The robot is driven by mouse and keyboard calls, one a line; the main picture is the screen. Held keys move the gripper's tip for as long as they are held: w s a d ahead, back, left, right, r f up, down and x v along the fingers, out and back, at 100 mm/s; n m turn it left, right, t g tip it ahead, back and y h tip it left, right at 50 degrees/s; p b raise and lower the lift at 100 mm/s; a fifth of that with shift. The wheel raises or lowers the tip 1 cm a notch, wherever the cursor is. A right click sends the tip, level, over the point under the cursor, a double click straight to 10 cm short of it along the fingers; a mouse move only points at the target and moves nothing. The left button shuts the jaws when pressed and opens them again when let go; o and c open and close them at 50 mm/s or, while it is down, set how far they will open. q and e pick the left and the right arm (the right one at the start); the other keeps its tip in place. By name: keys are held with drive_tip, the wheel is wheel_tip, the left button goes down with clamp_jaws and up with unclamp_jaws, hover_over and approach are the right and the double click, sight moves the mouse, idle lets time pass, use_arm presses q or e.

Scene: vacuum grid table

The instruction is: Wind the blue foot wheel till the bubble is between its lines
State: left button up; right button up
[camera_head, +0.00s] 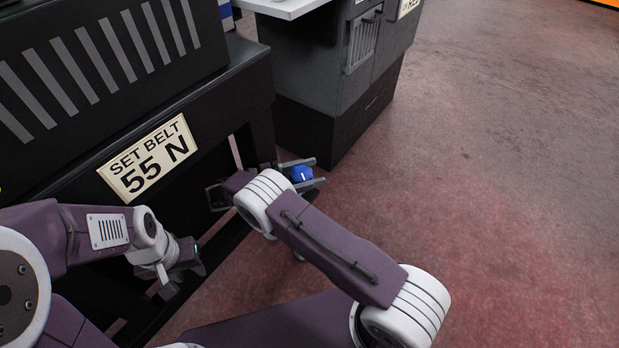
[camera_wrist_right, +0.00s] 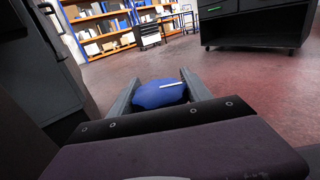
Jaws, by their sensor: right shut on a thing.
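The blue foot wheel (camera_head: 302,175) sits low beside the leg of the dark machine frame, with a short white mark on it. In the right wrist view the blue wheel (camera_wrist_right: 158,93) lies between the two grey fingers, its white mark near level. My right gripper (camera_head: 306,173) is shut on the wheel, one finger on each side.
The black machine (camera_head: 235,95) with a "SET BELT 55 N" plate (camera_head: 148,158) fills the left. A grey cabinet (camera_head: 330,75) stands behind the wheel. The reddish floor (camera_head: 500,190) at right is clear. Shelves (camera_wrist_right: 100,28) stand far off.

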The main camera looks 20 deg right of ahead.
drive_tip(key=shift+s+m+g+b, duration=0.1)
drive_tip(key=shift+m+g+b, duration=0.3)
drive_tip(key=shift+g, duration=0.3)
drive_tip(key=o, duration=1.4)
drive_tip(key=r+p, duration=0.4)
drive_tip(key=r, duration=0.1)
drive_tip(key=shift+s+d+r+p, duration=0.25)
drive_tip(key=shift+s+d+p, duration=0.05)
drive_tip(key=shift+s+d+r+p, duration=0.95)
drive_tip(key=shift+s+d+p, duration=0.2)
drive_tip(key=shift+s, duration=0.25)
drive_tip(key=shift+s+d+r+p, duration=0.9)
drive_tip(key=shift+s+d+p, duration=0.25)
drive_tip(key=shift+s, duration=0.25)
drive_tip(key=shift+s+d+r+p, duration=0.95)
drive_tip(key=shift+s+d+p, duration=0.2)
drive_tip(key=shift+s, duration=0.25)
